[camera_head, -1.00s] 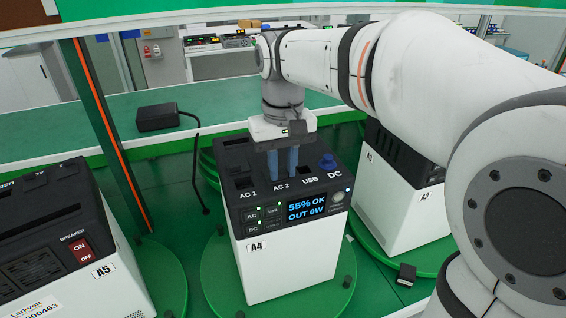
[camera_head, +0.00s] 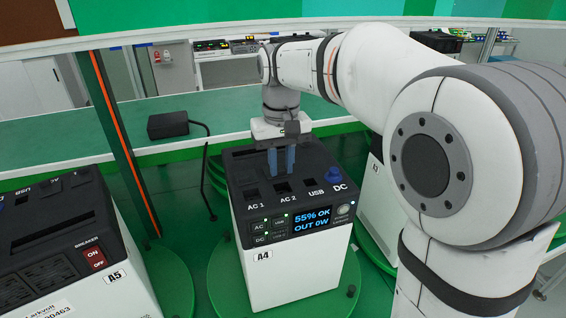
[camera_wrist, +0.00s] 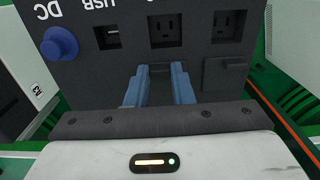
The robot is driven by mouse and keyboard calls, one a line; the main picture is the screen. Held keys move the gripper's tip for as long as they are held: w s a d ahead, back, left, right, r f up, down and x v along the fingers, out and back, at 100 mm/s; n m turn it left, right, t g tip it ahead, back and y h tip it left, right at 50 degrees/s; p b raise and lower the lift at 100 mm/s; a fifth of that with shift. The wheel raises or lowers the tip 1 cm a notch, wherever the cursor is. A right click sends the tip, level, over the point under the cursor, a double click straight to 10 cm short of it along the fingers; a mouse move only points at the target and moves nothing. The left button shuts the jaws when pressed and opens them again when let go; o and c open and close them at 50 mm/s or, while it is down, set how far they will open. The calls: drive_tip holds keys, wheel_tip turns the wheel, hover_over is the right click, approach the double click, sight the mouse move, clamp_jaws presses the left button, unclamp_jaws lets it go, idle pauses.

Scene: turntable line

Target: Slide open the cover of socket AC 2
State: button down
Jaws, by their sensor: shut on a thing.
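The power unit A4 (camera_head: 290,263) stands on a green round plate, white with a dark top. Socket AC 2 (camera_head: 284,186) lies uncovered behind its label, and its slots show in the wrist view (camera_wrist: 165,30). My gripper (camera_head: 282,170) points down behind the socket, its blue fingers close to the top. In the wrist view my gripper (camera_wrist: 159,72) is shut on the AC 2 cover's tab, which is largely hidden between the fingers. The cover sits on the rear side of the socket.
Socket AC 1 (camera_wrist: 230,24) is beside it, also uncovered, with its dark cover (camera_wrist: 225,73) behind it. A blue DC knob (camera_head: 333,175) stands to the right. Unit A5 (camera_head: 60,255) is at the left. A black adapter (camera_head: 168,125) with a cable lies behind.

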sight(281, 169)
drive_tip(key=c, duration=1.2)
unclamp_jaws()
drive_tip(key=shift+w, duration=0.15)
drive_tip(key=shift+c, duration=0.2)
drive_tip(key=shift+r, duration=0.15)
wheel_tip(281, 169, up, 8)
drive_tip(key=shift+f+b, duration=0.2)
drive_tip(key=shift+b, duration=0.1)
drive_tip(key=s+d+f+m+t, duration=0.1)
drive_tip(key=s+d+f, duration=0.6)
drive_tip(key=s, duration=0.2)
drive_tip(key=s+d+f+m+t, duration=0.2)
drive_tip(key=s+d+f, duration=0.5)
drive_tip(key=s, duration=0.3)
drive_tip(key=shift+f, duration=0.65)
